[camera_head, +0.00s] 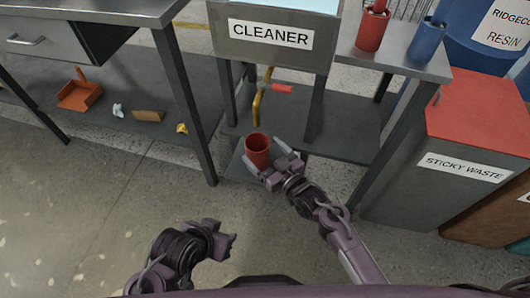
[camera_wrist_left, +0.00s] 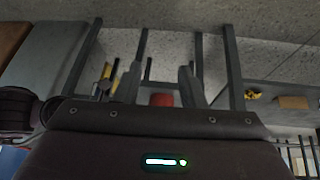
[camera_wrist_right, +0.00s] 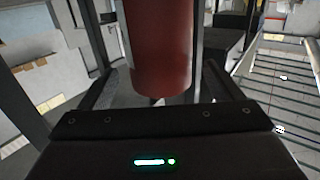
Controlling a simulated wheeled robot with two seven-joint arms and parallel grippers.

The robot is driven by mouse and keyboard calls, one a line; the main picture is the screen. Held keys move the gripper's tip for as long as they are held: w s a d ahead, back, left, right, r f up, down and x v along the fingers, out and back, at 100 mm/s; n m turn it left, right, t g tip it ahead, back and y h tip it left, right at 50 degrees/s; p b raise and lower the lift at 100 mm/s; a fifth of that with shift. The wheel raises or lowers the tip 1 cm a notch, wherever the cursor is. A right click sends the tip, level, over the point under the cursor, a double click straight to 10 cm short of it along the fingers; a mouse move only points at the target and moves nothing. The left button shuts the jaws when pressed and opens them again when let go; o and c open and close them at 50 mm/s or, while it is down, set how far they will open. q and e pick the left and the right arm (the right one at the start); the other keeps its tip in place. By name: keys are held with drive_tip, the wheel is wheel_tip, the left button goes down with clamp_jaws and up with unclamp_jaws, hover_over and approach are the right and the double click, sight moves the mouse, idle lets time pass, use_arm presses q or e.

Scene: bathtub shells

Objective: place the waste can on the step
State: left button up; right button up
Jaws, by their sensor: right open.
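The red waste can (camera_head: 257,143) stands upright at the front of the cleaner stand, over a low dark step (camera_head: 234,168). I cannot clearly see whether its base touches the step. My right gripper (camera_head: 268,160) is open, with its fingers on either side of the can's near side. In the right wrist view the can (camera_wrist_right: 160,55) fills the space between the fingers. My left gripper (camera_head: 233,241) is open and empty, low in front of the stand. The left wrist view shows the can (camera_wrist_left: 161,100) small and far beyond its fingers.
The cleaner stand's dark legs and lower shelf (camera_head: 345,128) surround the spot. A sticky waste bin (camera_head: 465,165) stands at right. A bench shelf at left holds an orange dustpan (camera_head: 78,95) and small items. Floor at front left is clear.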

use_arm(q)
drive_tip(key=a+p, duration=0.1)
drive_tip(key=s+a+g+y+p, duration=0.1)
drive_tip(key=a, duration=0.1)
drive_tip(key=shift+s+r+n+g, duration=0.1)
drive_tip(key=shift+r+n+g, duration=0.1)
drive_tip(key=shift+n+g, duration=0.1)
use_arm(e)
drive_tip(key=s+d+m+g+h, duration=0.1)
drive_tip(key=s+d+g+h, duration=0.3)
drive_tip(key=s, duration=0.7)
drive_tip(key=s+d+m+g+h, duration=0.1)
drive_tip(key=s+d+g+h, duration=0.3)
drive_tip(key=s, duration=0.8)
drive_tip(key=d+g, duration=0.2)
drive_tip(key=g, duration=0.1)
drive_tip(key=shift+d+f+m, duration=0.15)
drive_tip(key=shift+f+m, duration=0.25)
use_arm(q)
drive_tip(key=shift+a+f+p, duration=0.1)
drive_tip(key=shift+p, duration=0.35)
use_arm(e)
drive_tip(key=shift+f, duration=0.1)
